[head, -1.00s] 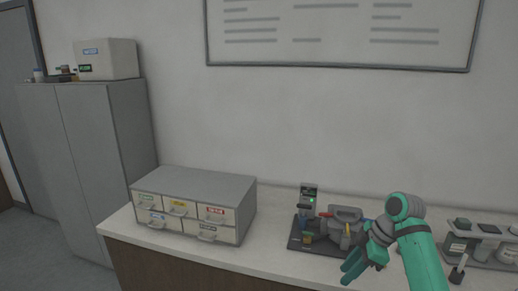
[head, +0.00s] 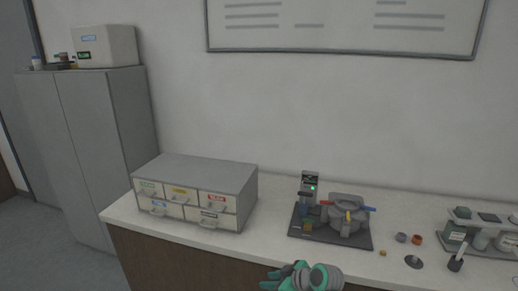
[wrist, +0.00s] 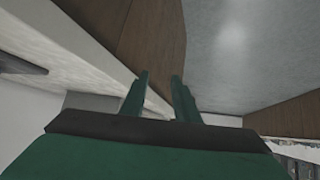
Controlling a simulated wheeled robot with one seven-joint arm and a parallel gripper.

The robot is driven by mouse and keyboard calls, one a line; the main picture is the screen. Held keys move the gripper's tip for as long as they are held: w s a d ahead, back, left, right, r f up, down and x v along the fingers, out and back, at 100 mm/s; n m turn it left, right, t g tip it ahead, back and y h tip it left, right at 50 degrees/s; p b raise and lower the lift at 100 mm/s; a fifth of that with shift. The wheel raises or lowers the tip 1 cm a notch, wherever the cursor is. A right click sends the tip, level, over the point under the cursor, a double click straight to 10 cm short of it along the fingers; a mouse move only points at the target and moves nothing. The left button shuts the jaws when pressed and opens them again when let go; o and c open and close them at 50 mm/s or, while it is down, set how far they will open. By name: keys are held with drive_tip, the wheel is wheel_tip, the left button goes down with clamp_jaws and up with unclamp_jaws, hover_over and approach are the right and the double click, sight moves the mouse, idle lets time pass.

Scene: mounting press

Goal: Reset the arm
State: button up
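My gripper (wrist: 158,78) shows in the wrist view with its two green fingers apart and nothing between them. In the head view my green and grey wrist (head: 305,277) is at the bottom edge, in front of the counter's front edge and below the press. The mounting press (head: 345,214) is a grey round unit with red, blue and yellow handles on a dark base plate (head: 352,243). A small control post (head: 310,187) with a green light stands at its left. My gripper is apart from the press and touches nothing that I can see.
A drawer cabinet (head: 225,176) with labelled drawers stands on the counter (head: 140,218) at left. A grey cup (head: 401,237), an orange ring (head: 417,239), a dark disc (head: 413,262) and a rack of jars (head: 455,233) are at right. Tall grey lockers (head: 95,150) stand far left.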

drive_tip(key=s+a+f+m+t+h, duration=0.2)
drive_tip(key=s+a+f+m+t, duration=0.3)
drive_tip(key=s+a+f+m, duration=0.55)
drive_tip(key=s+f+m+t+h, duration=0.1)
drive_tip(key=s+f+t+h, duration=0.2)
drive_tip(key=s, duration=1.5)
drive_tip(key=s+d+r, duration=0.2)
drive_tip(key=s+r, duration=0.2)
drive_tip(key=s, duration=0.3)
drive_tip(key=s+d+r+h, duration=0.1)
drive_tip(key=s+d+r, duration=0.1)
drive_tip(key=s+r, duration=0.3)
drive_tip(key=s+d+r+t+h, duration=0.1)
drive_tip(key=s+r, duration=0.4)
drive_tip(key=s, duration=0.5)
drive_tip(key=shift+s+d+n, duration=0.3)
drive_tip(key=shift+d+n, duration=0.15)
drive_tip(key=shift+d, duration=0.35)
drive_tip(key=shift+w, duration=0.15)
